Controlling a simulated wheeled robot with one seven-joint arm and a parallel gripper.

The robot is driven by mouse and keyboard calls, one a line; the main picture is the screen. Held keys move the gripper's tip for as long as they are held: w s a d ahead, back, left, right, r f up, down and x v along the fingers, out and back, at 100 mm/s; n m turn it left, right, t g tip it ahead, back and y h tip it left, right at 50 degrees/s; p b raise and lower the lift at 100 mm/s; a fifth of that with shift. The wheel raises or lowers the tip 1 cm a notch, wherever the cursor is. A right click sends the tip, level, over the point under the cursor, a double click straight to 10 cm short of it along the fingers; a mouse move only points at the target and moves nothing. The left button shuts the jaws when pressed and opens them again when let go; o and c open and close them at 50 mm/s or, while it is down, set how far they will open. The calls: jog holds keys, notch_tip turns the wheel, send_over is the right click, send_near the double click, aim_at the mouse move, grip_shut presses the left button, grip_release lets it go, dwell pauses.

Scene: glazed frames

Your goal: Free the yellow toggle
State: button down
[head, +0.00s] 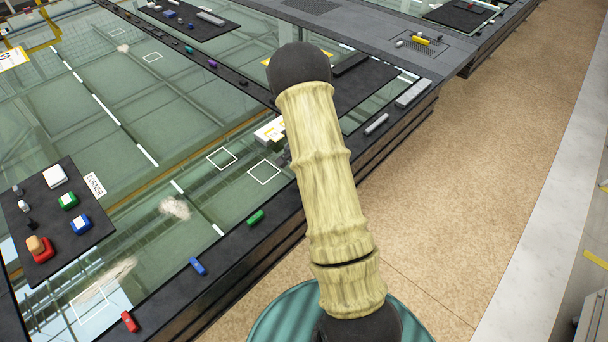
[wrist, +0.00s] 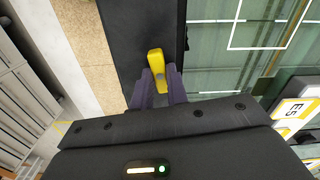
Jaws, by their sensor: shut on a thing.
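The yellow toggle (wrist: 155,60) shows in the wrist view, over the black edge rail (wrist: 115,35). My gripper (wrist: 158,76) has its two purple fingers shut on the toggle, one on each side of its lower part. The toggle's upper end sticks out past the fingertips. I cannot tell whether the toggle touches the rail. In the head view my own arm covers the toggle, and the gripper cannot be made out clearly there.
A glass-topped table (head: 130,115) fills the left of the head view. Its near rail bears a green piece (head: 255,217), a blue piece (head: 197,266) and a red piece (head: 129,321). A black tray (head: 96,228) holds several small blocks. Bare tan floor (head: 470,170) lies right.

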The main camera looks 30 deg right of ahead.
jog(key=shift+w+m, duration=0.1)
jog(key=shift+m, duration=0.9)
jog(key=c, duration=1.4)
grip_release()
jog(key=shift+r, duration=0.15)
notch_tip(320, 180, up, 17)
jog(key=b, duration=0.3)
jog(key=shift+r, duration=0.1)
